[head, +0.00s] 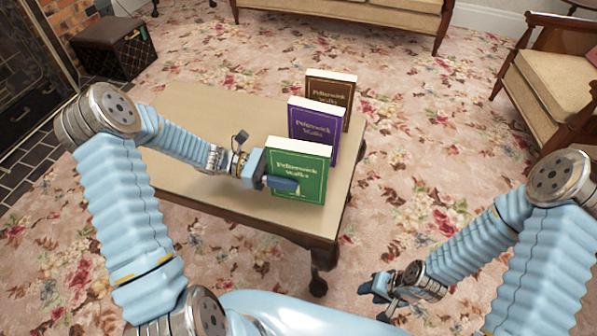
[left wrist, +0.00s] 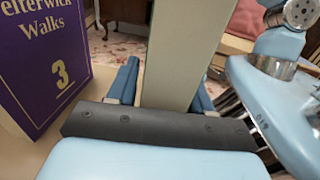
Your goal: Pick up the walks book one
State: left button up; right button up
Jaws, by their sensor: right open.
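Three upright books titled "Pelterwick Walks" stand in a row along the right end of the table: green (head: 309,183) nearest, purple (head: 316,125) in the middle, brown (head: 331,92) farthest. The purple book shows a gold 3 in the left wrist view (left wrist: 42,62). My left gripper (head: 275,180) is shut on the green book, one finger across its front cover, hiding where a number might be. In the left wrist view its pale edge (left wrist: 178,55) stands between the blue fingers. The brown book's number is too small to read. My right gripper (head: 381,295) is open and empty, below right of the table.
The table (head: 195,110) is bare left of the books. An armchair (head: 555,75) stands at the right, a sofa (head: 345,18) at the back. A dark box-like stool (head: 113,48) is near the brick fireplace at far left. Flowered carpet is open right of the table.

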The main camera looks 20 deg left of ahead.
pick_arm(q)
grip_shut()
jog(key=shift+r, duration=0.1)
